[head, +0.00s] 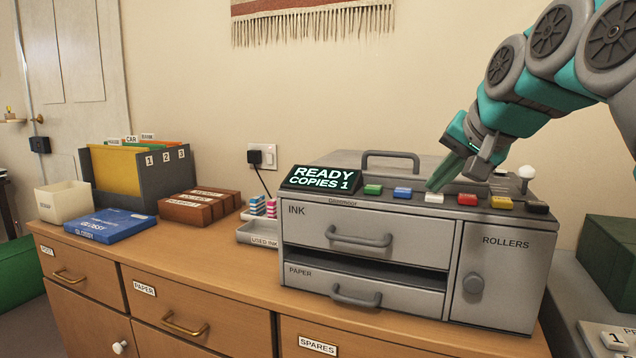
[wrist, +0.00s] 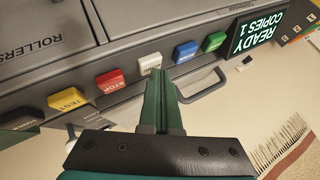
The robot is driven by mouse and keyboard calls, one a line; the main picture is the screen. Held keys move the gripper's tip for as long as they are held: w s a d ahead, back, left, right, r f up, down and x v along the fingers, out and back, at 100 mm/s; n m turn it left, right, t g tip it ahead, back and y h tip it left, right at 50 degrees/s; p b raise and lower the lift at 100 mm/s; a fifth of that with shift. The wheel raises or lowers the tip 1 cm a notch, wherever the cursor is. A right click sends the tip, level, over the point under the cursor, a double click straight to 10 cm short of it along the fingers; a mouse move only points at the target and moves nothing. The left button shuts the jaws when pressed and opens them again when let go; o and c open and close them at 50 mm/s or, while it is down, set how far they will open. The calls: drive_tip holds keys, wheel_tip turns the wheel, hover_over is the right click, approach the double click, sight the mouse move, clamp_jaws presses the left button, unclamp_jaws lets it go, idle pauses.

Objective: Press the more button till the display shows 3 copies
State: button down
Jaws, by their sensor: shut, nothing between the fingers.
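The copier (head: 375,222) stands on the wooden cabinet, and its display (head: 320,178) reads "READY COPIES 1". The display also shows upside down in the wrist view (wrist: 258,35). A row of buttons runs along the top front edge: green (head: 373,189), blue (head: 402,192), white (head: 434,197), red (head: 467,199), yellow (head: 501,202) and black. I cannot read which is the more button. My gripper (head: 433,187) is shut and empty, fingertips pointing down at the white button. In the wrist view the fingertips (wrist: 158,74) are right by the white button (wrist: 150,62); I cannot tell whether they touch.
A carrying handle (head: 391,156) rises behind the buttons, and a white knob (head: 526,173) stands at the right. A grey tray (head: 257,233) marked "USED INK", brown boxes (head: 200,207) and a blue paper pack (head: 108,225) lie left of the copier.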

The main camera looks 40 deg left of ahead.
sight(437, 196)
drive_tip(key=shift+r+p, duration=0.85)
wheel_tip(437, 196, up, 4)
drive_tip(key=p, duration=0.3)
wheel_tip(437, 196, up, 2)
idle(0.3)
idle(2.5)
